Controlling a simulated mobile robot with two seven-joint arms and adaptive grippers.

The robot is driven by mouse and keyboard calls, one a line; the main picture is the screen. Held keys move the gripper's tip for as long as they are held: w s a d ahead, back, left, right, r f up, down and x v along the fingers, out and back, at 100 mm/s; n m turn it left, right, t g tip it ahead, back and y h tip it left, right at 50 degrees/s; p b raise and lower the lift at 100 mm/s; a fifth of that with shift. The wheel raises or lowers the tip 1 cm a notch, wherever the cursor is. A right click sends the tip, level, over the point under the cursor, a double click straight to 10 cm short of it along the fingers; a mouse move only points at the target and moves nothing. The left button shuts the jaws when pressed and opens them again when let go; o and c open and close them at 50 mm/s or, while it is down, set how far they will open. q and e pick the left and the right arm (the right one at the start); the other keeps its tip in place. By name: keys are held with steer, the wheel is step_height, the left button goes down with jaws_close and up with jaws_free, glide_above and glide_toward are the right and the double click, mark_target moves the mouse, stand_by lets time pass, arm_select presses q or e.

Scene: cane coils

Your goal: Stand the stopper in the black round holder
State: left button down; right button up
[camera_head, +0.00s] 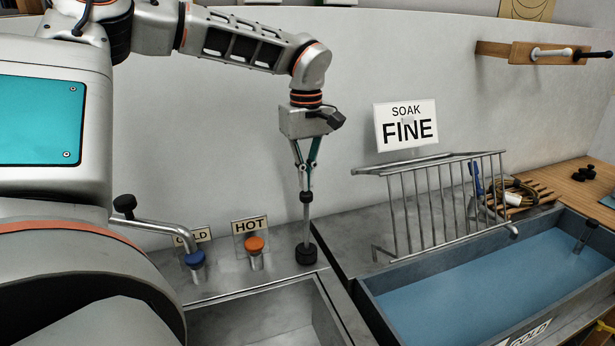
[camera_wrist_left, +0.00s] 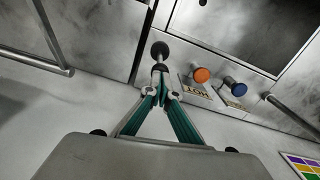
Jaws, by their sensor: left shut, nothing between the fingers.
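The stopper, an upright grey rod (camera_head: 306,225) with a black knob at its top, stands with its lower end at the black round holder (camera_head: 306,255) on the metal counter. Rod and holder look in line; how deep the rod sits cannot be told. My left gripper (camera_head: 304,186) points down just above the knob, its fingers shut with nothing between them. My right gripper is not in view.
An orange-topped HOT tap (camera_head: 255,244) and a blue-topped COLD tap (camera_head: 195,259) stand left of the holder. A metal rack (camera_head: 430,205) and a water-filled tank (camera_head: 480,270) lie to the right. A basin (camera_head: 265,320) opens in front.

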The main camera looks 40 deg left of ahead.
arm_select(q)
steer(key=shift+f, duration=0.2)
stand_by(0.3)
steer(key=shift+f, duration=0.15)
steer(key=shift+f, duration=0.3)
steer(key=shift+f+b, duration=0.1)
steer(key=shift+b, duration=0.25)
steer(key=shift+s+f, duration=0.1)
steer(key=shift+s, duration=0.05)
